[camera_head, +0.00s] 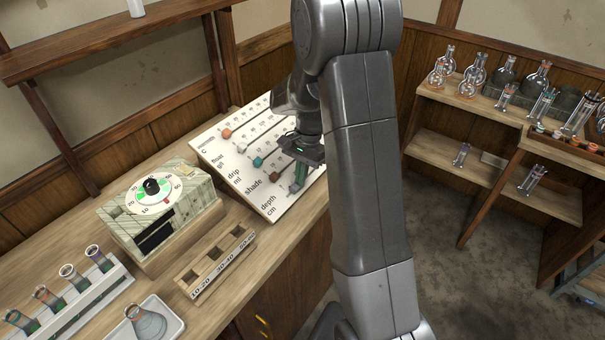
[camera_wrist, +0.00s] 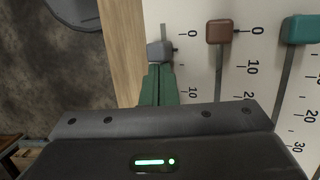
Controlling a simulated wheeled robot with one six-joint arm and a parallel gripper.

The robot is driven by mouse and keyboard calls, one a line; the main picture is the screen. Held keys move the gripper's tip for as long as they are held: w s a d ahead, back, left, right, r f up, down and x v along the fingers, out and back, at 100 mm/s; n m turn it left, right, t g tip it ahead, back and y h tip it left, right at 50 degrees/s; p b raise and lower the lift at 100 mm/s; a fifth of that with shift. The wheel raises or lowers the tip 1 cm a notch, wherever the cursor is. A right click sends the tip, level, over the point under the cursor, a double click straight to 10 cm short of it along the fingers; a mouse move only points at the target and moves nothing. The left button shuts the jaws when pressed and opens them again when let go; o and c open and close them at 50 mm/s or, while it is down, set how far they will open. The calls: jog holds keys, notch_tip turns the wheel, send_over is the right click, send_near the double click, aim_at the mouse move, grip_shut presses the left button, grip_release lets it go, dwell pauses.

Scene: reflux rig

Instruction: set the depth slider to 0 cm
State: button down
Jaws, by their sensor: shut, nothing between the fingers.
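The slider board (camera_head: 238,172) is tilted on the bench, with several knobs on printed scales. The depth slider's grey knob (camera_head: 295,188) is in the lowest row in the head view. In the wrist view this grey knob (camera_wrist: 160,51) is at the left edge of the board, close to the 0 mark and slightly on the 10 side of it. My gripper (camera_head: 301,172) is shut and empty at the depth row. Its green fingers (camera_wrist: 159,84) are just on the 10 side of the knob; I cannot tell whether they touch it.
The brown knob (camera_wrist: 219,31) and teal knob (camera_wrist: 300,29) stand to the right in the wrist view. A dial box (camera_head: 160,205), a labelled wooden rack (camera_head: 215,262) and a test-tube rack (camera_head: 75,300) stand on the bench. Shelves of glassware (camera_head: 490,110) are at right.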

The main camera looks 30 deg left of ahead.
jog(key=shift+s+a, duration=0.1)
jog(key=shift+s, duration=0.95)
jog(key=shift+w, duration=0.1)
jog(key=shift+r, duration=0.1)
jog(key=shift+w+r, duration=0.1)
jog(key=shift+r, duration=0.2)
jog(key=v, duration=1.3)
jog(key=shift+b, duration=0.35)
jog(key=x, duration=1.3)
jog(key=shift+p, duration=0.3)
